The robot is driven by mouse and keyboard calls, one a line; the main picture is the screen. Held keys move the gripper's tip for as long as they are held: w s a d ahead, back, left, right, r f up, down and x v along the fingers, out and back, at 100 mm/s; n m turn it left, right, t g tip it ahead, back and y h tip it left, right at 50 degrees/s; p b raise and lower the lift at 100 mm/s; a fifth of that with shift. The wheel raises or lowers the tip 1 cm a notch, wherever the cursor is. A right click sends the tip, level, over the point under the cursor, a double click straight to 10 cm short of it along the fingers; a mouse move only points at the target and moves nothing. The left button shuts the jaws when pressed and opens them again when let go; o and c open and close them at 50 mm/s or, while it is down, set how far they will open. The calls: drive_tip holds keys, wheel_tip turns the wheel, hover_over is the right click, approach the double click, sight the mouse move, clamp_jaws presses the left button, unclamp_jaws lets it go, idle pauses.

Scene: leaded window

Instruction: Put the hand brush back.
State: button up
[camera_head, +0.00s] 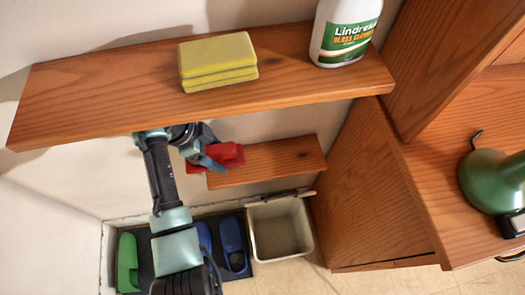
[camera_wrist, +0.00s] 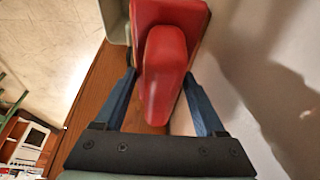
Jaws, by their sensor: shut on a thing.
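The red hand brush (camera_head: 229,154) is at the left end of the small lower wooden shelf (camera_head: 275,160) in the head view. My gripper (camera_head: 212,158) reaches it from the left, below the long upper shelf. In the wrist view the brush's red handle (camera_wrist: 165,75) lies between the two blue fingers of my gripper (camera_wrist: 160,82), and they are shut on it. The brush's wider red body shows beyond the handle. Its bristles are hidden. I cannot tell whether the brush touches the shelf or is held just above it.
The upper shelf (camera_head: 115,85) overhangs my arm and carries yellow sponges (camera_head: 217,62) and a glass cleaner bottle (camera_head: 345,30). Below are a grey bin (camera_head: 279,230), a dark tray with blue shoes (camera_head: 232,244) and a green shoe (camera_head: 127,262). A wooden cabinet (camera_head: 370,200) stands right.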

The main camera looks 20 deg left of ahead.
drive_tip(key=w+d, duration=0.2)
drive_tip(key=d, duration=0.1)
drive_tip(key=w+d, duration=0.2)
drive_tip(key=d, duration=0.1)
drive_tip(key=w+d, duration=0.2)
drive_tip(key=d, duration=0.1)
drive_tip(key=shift+w+f+b, duration=0.1)
drive_tip(key=shift+f+b, duration=0.4)
drive_tip(key=shift+f, duration=1.3)
drive_tip(key=o, duration=1.2)
drive_tip(key=shift+f, duration=0.1)
drive_tip(key=shift+c, duration=0.2)
